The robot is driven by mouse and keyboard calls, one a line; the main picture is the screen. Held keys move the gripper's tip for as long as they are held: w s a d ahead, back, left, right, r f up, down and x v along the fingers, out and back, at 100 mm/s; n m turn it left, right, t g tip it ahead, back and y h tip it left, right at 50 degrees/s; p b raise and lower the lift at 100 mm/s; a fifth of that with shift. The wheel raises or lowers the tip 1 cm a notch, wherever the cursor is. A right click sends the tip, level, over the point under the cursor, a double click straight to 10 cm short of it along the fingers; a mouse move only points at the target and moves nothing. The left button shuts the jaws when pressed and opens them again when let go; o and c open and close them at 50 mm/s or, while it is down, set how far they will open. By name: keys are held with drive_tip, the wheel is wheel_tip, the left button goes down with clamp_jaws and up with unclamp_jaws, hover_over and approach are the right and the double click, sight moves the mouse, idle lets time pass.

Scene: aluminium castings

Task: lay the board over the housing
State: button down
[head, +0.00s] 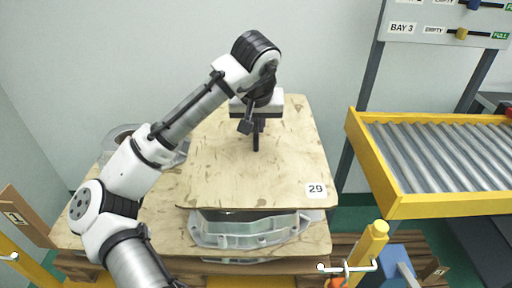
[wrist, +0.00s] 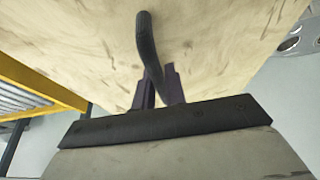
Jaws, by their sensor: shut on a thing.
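The board (head: 215,180) is a stained plywood sheet with a white "29" label at its near right corner. It lies over or just above the grey cast housing (head: 248,232), whose near side shows below the board's near edge. I cannot tell whether the two touch. My gripper (head: 256,146) is over the middle of the board. In the wrist view my gripper (wrist: 160,88) is shut on the board's dark bent handle (wrist: 148,45), with the board (wrist: 220,40) filling the view beyond. Most of the housing is hidden under the board.
Another casting (head: 122,136) stands left, partly behind my arm. Both castings are on a plywood sheet (head: 160,225) over a wooden pallet (head: 75,262). A yellow-framed roller conveyor (head: 398,205) is right, below a "BAY 3" panel (head: 430,27). A yellow post (head: 370,245) stands front right.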

drive_tip(key=shift+f, duration=3.6)
drive_tip(key=shift+f, duration=0.15)
drive_tip(key=c, duration=1.5)
unclamp_jaws()
drive_tip(key=shift+o, duration=0.2)
drive_tip(key=v, duration=1.2)
